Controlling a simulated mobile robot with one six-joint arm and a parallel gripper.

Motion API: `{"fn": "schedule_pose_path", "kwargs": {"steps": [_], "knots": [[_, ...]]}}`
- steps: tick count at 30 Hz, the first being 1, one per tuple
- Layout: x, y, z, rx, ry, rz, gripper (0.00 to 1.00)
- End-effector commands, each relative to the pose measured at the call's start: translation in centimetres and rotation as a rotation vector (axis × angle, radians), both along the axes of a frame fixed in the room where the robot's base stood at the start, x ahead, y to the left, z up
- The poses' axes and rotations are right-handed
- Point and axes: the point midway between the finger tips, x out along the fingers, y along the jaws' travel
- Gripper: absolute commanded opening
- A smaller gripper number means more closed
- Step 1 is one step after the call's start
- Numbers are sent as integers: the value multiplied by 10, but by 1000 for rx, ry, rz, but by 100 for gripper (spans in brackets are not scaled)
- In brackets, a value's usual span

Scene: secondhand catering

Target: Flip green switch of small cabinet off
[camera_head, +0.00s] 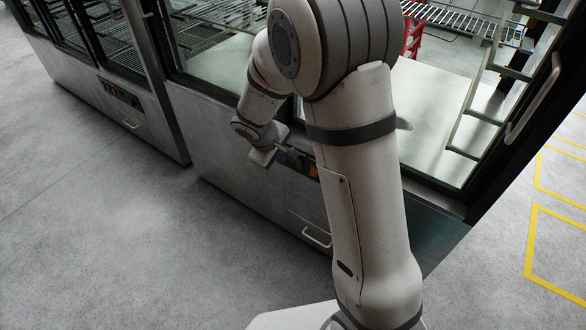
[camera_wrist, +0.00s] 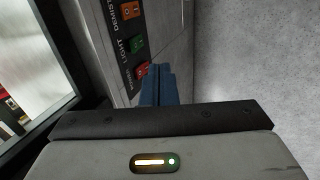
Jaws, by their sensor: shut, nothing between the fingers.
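The small cabinet (camera_head: 225,165) has a steel front with a dark control panel, partly hidden by my arm in the head view. In the wrist view the panel carries an orange switch (camera_wrist: 131,10) marked DEMIST, the green switch (camera_wrist: 137,44) marked LIGHT, and a red switch (camera_wrist: 143,70) with a blurred label. My gripper (camera_wrist: 158,84) is shut and empty, its blue fingers beside the red switch and a little short of the green one. I cannot tell whether the fingers touch the panel. In the head view my gripper (camera_head: 280,146) is at the panel. The green switch's tilt is unclear.
A longer cabinet (camera_head: 150,125) with its own panel stands to the left, across a narrow gap. An open glass door (camera_head: 545,95) with a handle stands at the right. A drawer handle (camera_head: 316,238) sticks out below the panel. The grey floor (camera_head: 110,230) in front is clear.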

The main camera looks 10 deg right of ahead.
Motion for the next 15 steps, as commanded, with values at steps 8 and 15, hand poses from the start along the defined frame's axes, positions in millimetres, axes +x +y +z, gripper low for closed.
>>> {"fn": "schedule_pose_path", "kwargs": {"steps": [8, 15], "knots": [[5, 6, -13, -7, 2, 28, 0], [5, 5, -14, -8, 2, 25, 0]]}}
